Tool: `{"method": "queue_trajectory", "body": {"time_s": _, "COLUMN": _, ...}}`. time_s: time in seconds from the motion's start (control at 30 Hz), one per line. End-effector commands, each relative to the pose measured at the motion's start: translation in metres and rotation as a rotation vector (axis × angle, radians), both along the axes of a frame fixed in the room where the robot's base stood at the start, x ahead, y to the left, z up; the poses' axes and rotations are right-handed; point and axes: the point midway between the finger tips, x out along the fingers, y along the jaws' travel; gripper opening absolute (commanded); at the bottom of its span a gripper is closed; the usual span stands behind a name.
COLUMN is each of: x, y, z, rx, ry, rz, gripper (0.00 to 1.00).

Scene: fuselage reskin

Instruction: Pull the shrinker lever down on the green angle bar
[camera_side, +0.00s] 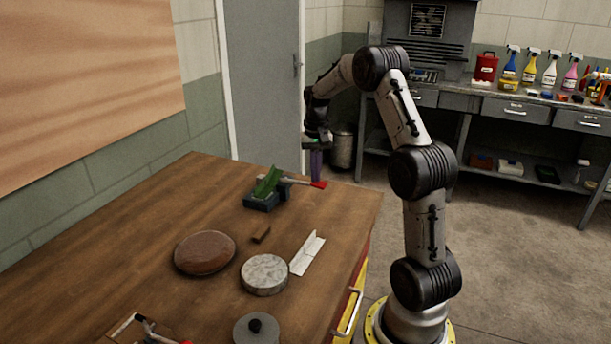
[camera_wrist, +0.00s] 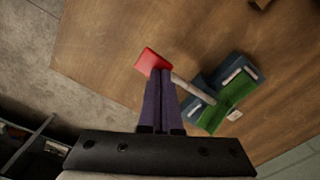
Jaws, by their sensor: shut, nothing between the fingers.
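The shrinker (camera_side: 261,201) is a dark blue-green tool on the wooden bench, and its base also shows in the wrist view (camera_wrist: 240,70). The green angle bar (camera_side: 268,181) sits in it and appears at the right in the wrist view (camera_wrist: 236,90). The shrinker lever is a grey rod with a red end (camera_side: 319,185), sticking out to the right; its red end (camera_wrist: 152,61) shows in the wrist view. My gripper (camera_side: 316,177) has purple fingers, shut and empty, pointing down near the red end. In the wrist view the fingertips (camera_wrist: 161,72) overlap the red end; contact cannot be told.
On the bench (camera_side: 150,235) lie a brown round pad (camera_side: 205,253), a grey disc (camera_side: 264,274), a white angle piece (camera_side: 307,253) and a small brown block (camera_side: 261,235). The bench edge runs near the lever. The bench's far left is clear.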

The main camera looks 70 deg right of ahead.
Motion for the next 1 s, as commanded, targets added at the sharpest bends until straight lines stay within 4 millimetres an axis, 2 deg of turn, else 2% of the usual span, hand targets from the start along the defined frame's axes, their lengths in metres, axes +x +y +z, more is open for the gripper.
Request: {"method": "queue_trajectory", "body": {"time_s": 1.0, "x": -0.001, "y": 0.0, "z": 0.074, "rx": 0.001, "ry": 0.003, "rz": 0.0, "gripper": 0.0}}
